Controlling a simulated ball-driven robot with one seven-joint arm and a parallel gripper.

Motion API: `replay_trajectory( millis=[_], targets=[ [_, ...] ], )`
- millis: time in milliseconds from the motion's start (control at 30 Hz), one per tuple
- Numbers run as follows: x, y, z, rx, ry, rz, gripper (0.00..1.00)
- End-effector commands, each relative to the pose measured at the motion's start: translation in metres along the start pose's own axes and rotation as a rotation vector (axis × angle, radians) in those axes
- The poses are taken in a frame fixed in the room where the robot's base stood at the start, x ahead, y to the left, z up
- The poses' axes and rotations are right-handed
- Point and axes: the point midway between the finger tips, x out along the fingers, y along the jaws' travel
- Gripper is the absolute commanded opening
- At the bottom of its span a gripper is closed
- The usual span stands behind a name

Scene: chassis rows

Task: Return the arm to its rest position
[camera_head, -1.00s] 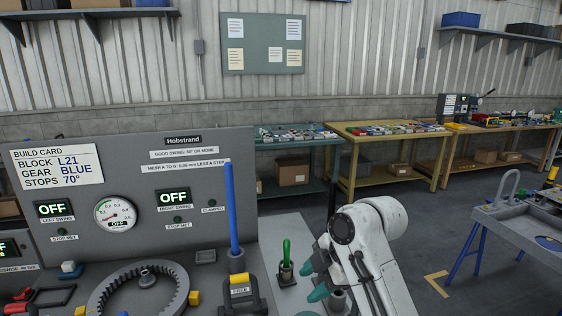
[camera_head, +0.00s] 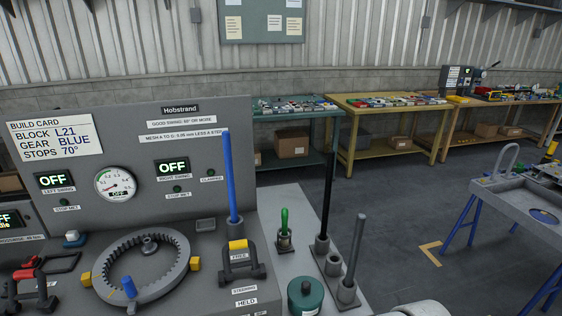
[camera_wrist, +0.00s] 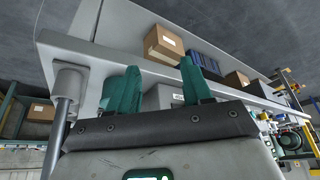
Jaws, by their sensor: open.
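My gripper (camera_wrist: 158,70) shows in the wrist view with its two teal fingers apart and nothing between them. It points toward shelving with cardboard boxes, and a grey post (camera_wrist: 62,120) stands to its left. In the head view only a white piece of my arm (camera_head: 415,308) shows at the bottom edge, right of the bench. My gripper is hidden from that view.
The grey Hobstrand bench panel (camera_head: 140,180) stands at left, with a ring gear (camera_head: 100,275), a blue rod (camera_head: 231,180), a black rod (camera_head: 328,195), a grey rod (camera_head: 355,250) and a teal round part (camera_head: 305,297). Floor (camera_head: 390,225) at right is clear up to a blue-legged table (camera_head: 470,225).

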Motion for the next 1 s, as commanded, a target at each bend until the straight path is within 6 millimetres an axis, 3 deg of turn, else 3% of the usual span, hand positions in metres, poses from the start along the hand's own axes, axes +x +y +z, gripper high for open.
replay_trajectory(
  millis=[33, 300, 500, 700, 1000],
  targets=[
    [0.006, -0.015, 0.027, 0.093, -0.025, 0.004, 0.49],
    [-0.001, -0.082, 0.161, 0.608, -0.173, 0.114, 0.49],
    [-0.026, -0.122, 0.232, 0.880, -0.264, 0.220, 0.49],
    [-0.041, -0.138, 0.258, 0.986, -0.298, 0.276, 0.49],
    [-0.041, -0.138, 0.259, 0.992, -0.300, 0.279, 0.49]
  ],
)
